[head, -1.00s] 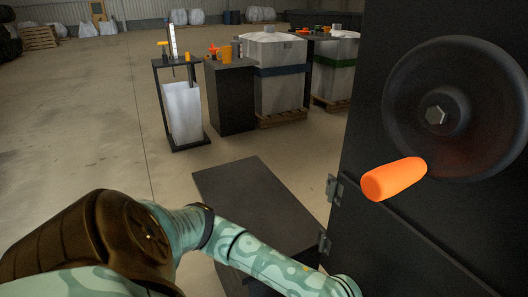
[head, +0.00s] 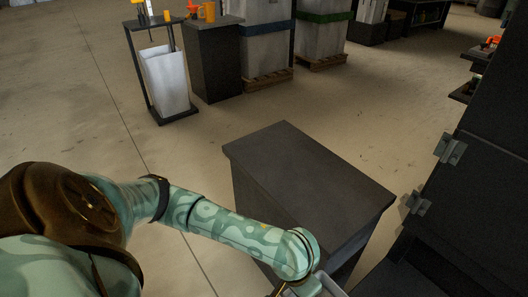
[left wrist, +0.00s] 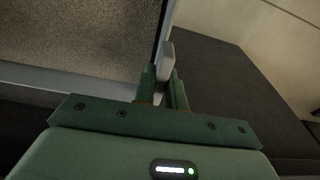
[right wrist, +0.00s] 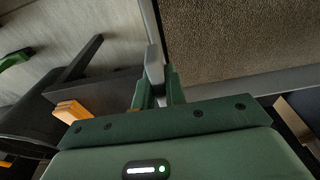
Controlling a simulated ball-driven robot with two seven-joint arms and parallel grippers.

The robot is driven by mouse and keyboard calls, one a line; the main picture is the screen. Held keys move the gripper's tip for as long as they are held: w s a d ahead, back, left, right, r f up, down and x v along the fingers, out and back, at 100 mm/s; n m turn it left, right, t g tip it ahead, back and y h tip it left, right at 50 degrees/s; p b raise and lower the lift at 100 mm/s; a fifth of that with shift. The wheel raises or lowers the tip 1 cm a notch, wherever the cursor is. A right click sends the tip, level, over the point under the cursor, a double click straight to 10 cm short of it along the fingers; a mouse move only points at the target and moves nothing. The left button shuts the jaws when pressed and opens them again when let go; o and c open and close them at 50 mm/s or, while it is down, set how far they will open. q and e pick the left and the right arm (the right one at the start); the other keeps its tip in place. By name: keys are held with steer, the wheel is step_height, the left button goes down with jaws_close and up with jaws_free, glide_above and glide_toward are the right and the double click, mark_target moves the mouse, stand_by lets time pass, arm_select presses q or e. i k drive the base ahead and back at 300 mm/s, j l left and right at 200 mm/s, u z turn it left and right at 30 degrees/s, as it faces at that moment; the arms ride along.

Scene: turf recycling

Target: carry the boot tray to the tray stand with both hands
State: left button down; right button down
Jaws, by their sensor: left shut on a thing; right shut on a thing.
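The boot tray has a pale grey rim and a brown textured floor. Only a corner of its rim (head: 334,284) shows at the bottom of the head view. In the left wrist view my left gripper (left wrist: 164,88) is shut on the tray's rim (left wrist: 60,78). In the right wrist view my right gripper (right wrist: 158,85) is shut on the rim (right wrist: 250,85) at another side. My right gripper is out of the head view. A dark, flat-topped block (head: 310,180), apparently the tray stand, is just beyond the tray; its top is bare.
A dark hinged cabinet (head: 485,165) stands close at the right. Farther off are a bag frame with a white bag (head: 165,80), a dark pedestal (head: 213,60) and strapped bins on pallets (head: 267,50). Open floor (head: 90,110) lies left of the block.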

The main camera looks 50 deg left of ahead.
mark_target(305, 167)
steer(key=k+j, duration=0.1)
steer(key=j, duration=1)
steer(key=k+j, duration=0.15)
steer(key=j, duration=0.4)
